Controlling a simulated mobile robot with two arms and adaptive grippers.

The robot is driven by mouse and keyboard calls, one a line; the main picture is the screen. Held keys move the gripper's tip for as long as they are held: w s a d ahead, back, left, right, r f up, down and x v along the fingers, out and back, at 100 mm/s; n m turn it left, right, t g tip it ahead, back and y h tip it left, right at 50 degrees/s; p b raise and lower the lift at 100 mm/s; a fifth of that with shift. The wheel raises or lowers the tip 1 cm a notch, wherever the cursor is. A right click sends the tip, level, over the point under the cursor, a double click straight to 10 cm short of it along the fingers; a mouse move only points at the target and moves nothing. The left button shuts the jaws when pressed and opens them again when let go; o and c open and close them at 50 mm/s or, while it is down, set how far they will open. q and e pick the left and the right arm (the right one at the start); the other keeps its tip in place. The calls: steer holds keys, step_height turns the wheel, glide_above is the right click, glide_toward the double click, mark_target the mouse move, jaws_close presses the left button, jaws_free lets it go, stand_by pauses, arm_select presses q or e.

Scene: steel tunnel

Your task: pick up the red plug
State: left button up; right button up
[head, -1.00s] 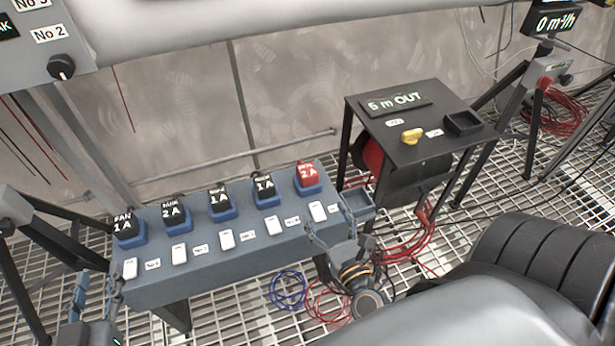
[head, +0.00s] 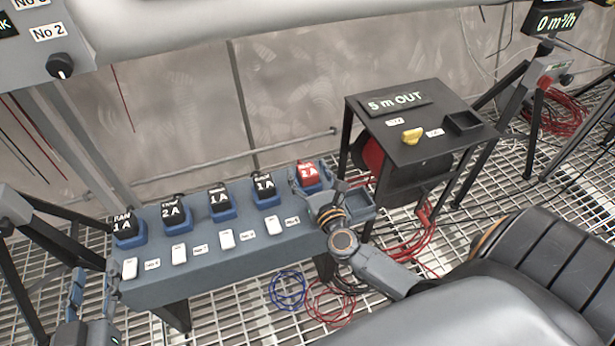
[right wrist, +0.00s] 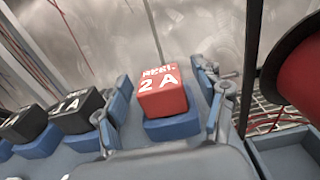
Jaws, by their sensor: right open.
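The red plug (head: 308,175), marked 2 A, sits upright in a blue socket at the right end of the grey bench (head: 205,240). In the right wrist view the red plug (right wrist: 162,95) stands between the two fingers of my right gripper (right wrist: 165,100). The fingers are spread, with a gap on each side of the plug. In the head view my right gripper (head: 311,180) is over the bench end, its wrist hiding part of the bench. My left gripper (head: 93,285) is at the lower left, beside the bench's left end, with its fingers apart and empty.
Several black plugs (head: 219,200) stand in blue sockets left of the red one, with white switches (head: 226,239) in front. A small grey tray (head: 360,203) adjoins the bench's right end. A black reel stand (head: 420,130) stands further right, with cables on the grating.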

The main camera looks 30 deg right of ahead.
steer(key=shift+c, duration=0.2)
steer(key=shift+w, duration=0.1)
steer(key=c, duration=1.3)
steer(key=shift+r, duration=0.15)
